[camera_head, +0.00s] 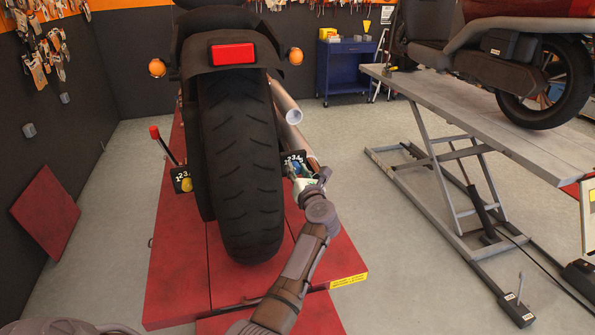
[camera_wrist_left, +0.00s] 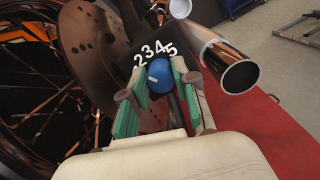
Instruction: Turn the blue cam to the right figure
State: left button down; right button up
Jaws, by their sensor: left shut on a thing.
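The blue cam (camera_wrist_left: 159,76) is a round knob below a black plate (camera_wrist_left: 146,62) with white figures. In the left wrist view the figures 2, 3, 4 and 5 can be read. A white mark on the cam's left side points left; the exact figure it faces I cannot tell. My left gripper (camera_wrist_left: 160,70) is shut on the cam, with one green-padded finger on each side. In the head view the left gripper (camera_head: 297,180) is at the numbered plate (camera_head: 293,157), right of the rear tyre, and mostly hides the cam. My right gripper is not in view.
The motorcycle's rear tyre (camera_head: 240,160) stands on a red lift (camera_head: 180,270). Exhaust pipes (camera_head: 285,102) run close above the plate. A second numbered plate with a yellow cam (camera_head: 187,183) and a red-tipped lever (camera_head: 160,142) are left of the tyre. A grey lift (camera_head: 480,105) stands right, beyond free floor.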

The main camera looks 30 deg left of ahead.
pick_arm(q)
jog(key=shift+m+p, duration=0.3)
jog(key=shift+m, duration=0.1)
jog(key=m+p, duration=0.2)
jog(key=m, duration=0.2)
jog(key=shift+r, duration=0.1)
jog(key=m+p, duration=0.2)
jog(key=m, duration=0.1)
jog(key=shift+w+m, duration=0.1)
jog(key=shift+m, duration=0.2)
jog(key=shift+m+p, duration=0.9)
jog(key=shift+m, duration=0.6)
jog(key=c, duration=1.1)
grip_release()
jog(key=shift+o, duration=1.1)
jog(key=shift+f, duration=0.25)
